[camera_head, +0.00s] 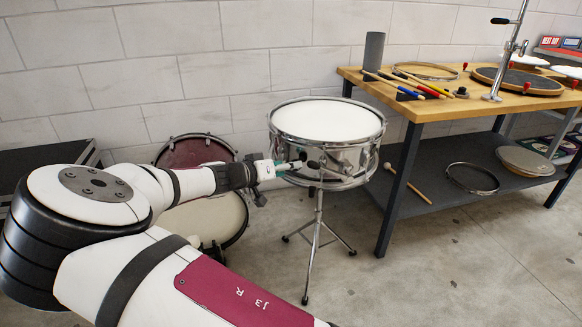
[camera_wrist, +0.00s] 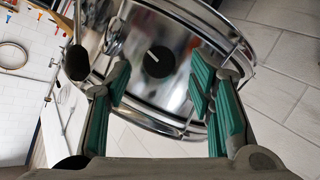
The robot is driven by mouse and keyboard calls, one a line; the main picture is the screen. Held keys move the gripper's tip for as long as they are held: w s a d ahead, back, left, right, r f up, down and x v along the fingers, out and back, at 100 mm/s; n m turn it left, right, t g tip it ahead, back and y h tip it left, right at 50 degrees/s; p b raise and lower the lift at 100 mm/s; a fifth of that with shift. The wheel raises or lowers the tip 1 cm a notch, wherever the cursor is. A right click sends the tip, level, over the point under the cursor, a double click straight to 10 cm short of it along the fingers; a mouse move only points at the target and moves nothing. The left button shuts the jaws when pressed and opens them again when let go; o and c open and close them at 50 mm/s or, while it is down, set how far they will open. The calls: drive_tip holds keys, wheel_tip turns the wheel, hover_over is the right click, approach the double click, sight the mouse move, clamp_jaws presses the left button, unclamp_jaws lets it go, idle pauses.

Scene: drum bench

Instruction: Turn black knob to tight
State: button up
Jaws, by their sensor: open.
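The black knob (camera_wrist: 158,63) is a round dial with a white pointer line on the chrome side of the snare drum (camera_wrist: 200,25). In the wrist view the line slants from upper left to lower right. My gripper (camera_wrist: 165,85) is open, with green-padded fingers left and right of the knob and apart from it. In the head view the drum (camera_head: 328,118) stands upright on a tripod stand, and my gripper (camera_head: 290,166) is at its left front side. The knob cannot be made out clearly there. No tight marking is legible.
A wooden workbench (camera_head: 455,103) stands right of the drum, with drumsticks (camera_head: 410,82), a grey cylinder (camera_head: 374,50) and drum hoops on it. A dark red drum (camera_head: 190,152) stands behind my arm by the wall. The stand's tripod legs (camera_head: 318,240) spread on the floor. The front right floor is clear.

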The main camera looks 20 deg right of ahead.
drive_tip(key=v, duration=0.9)
